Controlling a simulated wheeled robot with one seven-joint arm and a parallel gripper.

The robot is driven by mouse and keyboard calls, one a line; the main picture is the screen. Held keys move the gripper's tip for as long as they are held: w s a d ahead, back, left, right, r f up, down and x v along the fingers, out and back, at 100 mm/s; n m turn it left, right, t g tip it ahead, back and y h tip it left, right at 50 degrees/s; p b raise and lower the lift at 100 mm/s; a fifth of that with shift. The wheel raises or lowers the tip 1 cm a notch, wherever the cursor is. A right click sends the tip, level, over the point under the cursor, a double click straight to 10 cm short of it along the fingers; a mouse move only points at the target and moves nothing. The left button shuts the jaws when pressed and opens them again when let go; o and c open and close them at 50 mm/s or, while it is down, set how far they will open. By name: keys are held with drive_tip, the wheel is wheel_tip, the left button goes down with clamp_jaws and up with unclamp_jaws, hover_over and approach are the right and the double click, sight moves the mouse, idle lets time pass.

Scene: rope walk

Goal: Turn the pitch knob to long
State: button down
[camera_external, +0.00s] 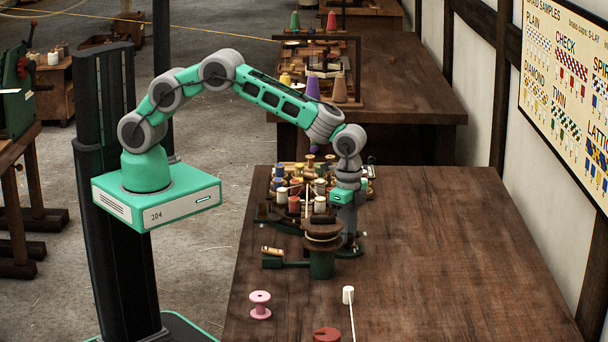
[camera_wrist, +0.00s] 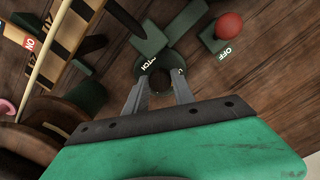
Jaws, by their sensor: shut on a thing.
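My gripper (camera_wrist: 158,86) points down in the wrist view, its two grey fingers on either side of a small dark round knob (camera_wrist: 158,73). The fingers appear shut on it. White lettering, partly hidden and ending like "TCH", shows on the dark green round plate around the knob. I cannot read any "long" mark or tell where the knob points. In the external view my gripper (camera_external: 350,238) is low over the table behind the green machine with a brown spool (camera_external: 322,240); the knob is hidden there.
A red ball (camera_wrist: 229,26) stands by an "OFF" label at upper right in the wrist view. A brown spool (camera_wrist: 92,98) is close at left. Thread spools (camera_external: 294,204) crowd behind the machine. A pink spool (camera_external: 260,305) stands in front. The table's right side is clear.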

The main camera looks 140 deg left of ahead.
drive_tip(key=n+b, duration=0.1)
drive_tip(key=n, duration=0.2)
drive_tip(key=shift+n+b, duration=0.8)
drive_tip(key=shift+n, duration=1.7)
drive_tip(key=c, duration=1.1)
unclamp_jaws()
drive_tip(key=shift+o, duration=0.2)
wheel_tip(320, 180, up, 8)
drive_tip(key=shift+f+b, duration=0.1)
drive_tip(key=shift+b, duration=0.4)
drive_tip(key=shift+d, duration=0.1)
